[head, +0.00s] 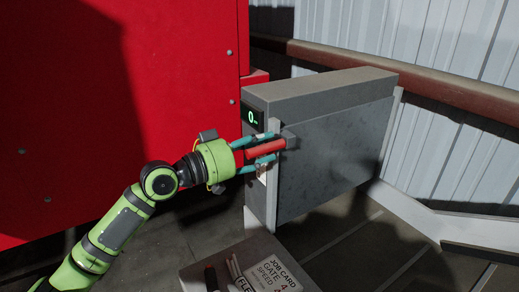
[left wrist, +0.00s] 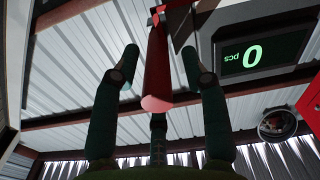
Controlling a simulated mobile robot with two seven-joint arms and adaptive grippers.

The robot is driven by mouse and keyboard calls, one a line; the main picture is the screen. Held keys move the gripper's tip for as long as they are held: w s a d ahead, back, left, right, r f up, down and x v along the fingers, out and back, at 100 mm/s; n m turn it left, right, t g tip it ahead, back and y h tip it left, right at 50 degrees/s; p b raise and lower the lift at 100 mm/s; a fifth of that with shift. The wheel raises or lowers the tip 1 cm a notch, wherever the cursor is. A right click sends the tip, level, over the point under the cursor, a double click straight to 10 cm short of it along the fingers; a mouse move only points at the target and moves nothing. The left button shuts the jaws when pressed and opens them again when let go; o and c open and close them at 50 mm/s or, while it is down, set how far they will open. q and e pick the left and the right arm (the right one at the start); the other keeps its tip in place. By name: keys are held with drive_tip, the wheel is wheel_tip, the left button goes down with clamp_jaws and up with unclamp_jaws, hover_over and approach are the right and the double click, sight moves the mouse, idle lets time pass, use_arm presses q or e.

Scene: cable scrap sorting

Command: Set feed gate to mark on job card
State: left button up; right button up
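The grey feed gate housing (head: 335,140) stands beside the red machine. A small display (head: 253,117) on its end face shows a green 0; in the left wrist view the display (left wrist: 258,54) reads "0 pcs" upside down. A red handle (head: 266,147) sticks out from a grey block. My left gripper (head: 262,147) has its teal fingers on either side of the handle. In the left wrist view the red handle (left wrist: 157,75) lies between the fingertips with gaps on both sides. The job card (head: 268,275) lies below, headed "JOB CARD", with "GATE" and "SPEED" lines; a figure looks like 4. My right gripper is out of view.
The large red machine (head: 110,110) fills the left, close behind my left arm. A grey surface (head: 200,277) under the card also bears a dark and red item (head: 211,279). A corrugated wall (head: 430,40) with a brown rail (head: 440,90) stands behind.

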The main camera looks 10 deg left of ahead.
use_arm(q)
drive_tip(key=shift+f, duration=0.1)
drive_tip(key=shift+s+a+f, duration=0.1)
drive_tip(key=shift+s+a, duration=0.05)
drive_tip(key=shift+a, duration=0.15)
drive_tip(key=v, duration=1.1)
drive_tip(key=shift+s, duration=0.25)
